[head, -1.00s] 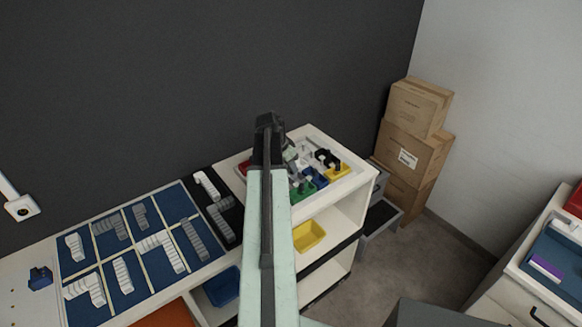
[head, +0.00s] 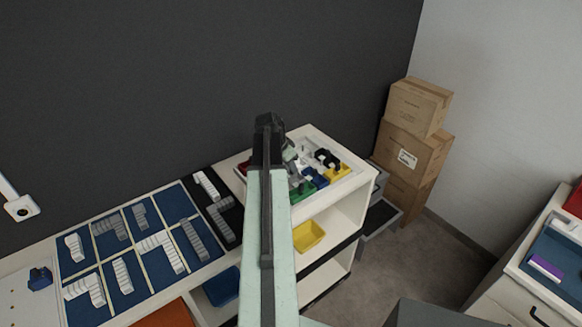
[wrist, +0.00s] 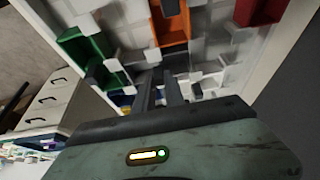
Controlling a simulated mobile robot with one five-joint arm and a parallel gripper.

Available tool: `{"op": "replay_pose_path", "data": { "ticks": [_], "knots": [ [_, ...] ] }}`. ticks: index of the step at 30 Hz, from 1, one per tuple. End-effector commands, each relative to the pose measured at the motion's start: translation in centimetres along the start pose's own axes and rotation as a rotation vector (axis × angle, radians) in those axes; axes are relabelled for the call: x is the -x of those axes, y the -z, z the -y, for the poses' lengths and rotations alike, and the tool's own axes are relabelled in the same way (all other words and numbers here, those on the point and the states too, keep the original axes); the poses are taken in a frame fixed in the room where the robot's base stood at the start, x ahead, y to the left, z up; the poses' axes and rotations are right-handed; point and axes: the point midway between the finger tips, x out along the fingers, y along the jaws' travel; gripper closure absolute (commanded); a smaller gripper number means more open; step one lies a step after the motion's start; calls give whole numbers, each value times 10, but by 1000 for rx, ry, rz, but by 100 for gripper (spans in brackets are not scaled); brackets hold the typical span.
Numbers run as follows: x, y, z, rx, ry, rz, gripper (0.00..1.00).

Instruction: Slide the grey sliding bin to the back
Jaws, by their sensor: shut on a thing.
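A white board (head: 346,187) with several coloured sliding bins lies on top of the white shelf unit. In the wrist view, my gripper (wrist: 168,80) reaches down among the bins with its two dark fingers close together. It is shut on a small part there, seemingly the grey sliding bin (wrist: 176,62), just below the orange bin (wrist: 170,22). The fingers hide the exact contact. A green bin (wrist: 82,46) is at the left and a red bin (wrist: 258,10) at the top right. In the head view my arm hides part of the board.
A yellow tub (head: 309,236) stands on the shelf below. Blue panels with grey stepped pieces (head: 160,249) lie to the left. Stacked cartons (head: 412,145) stand in the right corner. A dark wall (head: 200,80) rises behind the shelf.

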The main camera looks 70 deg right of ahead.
Motion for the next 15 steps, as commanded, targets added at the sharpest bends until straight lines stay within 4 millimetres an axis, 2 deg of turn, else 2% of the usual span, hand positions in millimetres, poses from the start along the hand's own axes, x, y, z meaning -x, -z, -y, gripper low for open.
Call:
{"op": "replay_pose_path", "data": {
  "ticks": [5, 8, 11, 15],
  "knots": [
    [0, 0, 0, 0, 0, 1, 100],
    [0, 0, 9, 1, 1, 1, 100],
    [-1, 2, 32, 1, 2, 1, 100],
    [-1, 2, 74, 2, 2, 0, 100]
  ]
}}
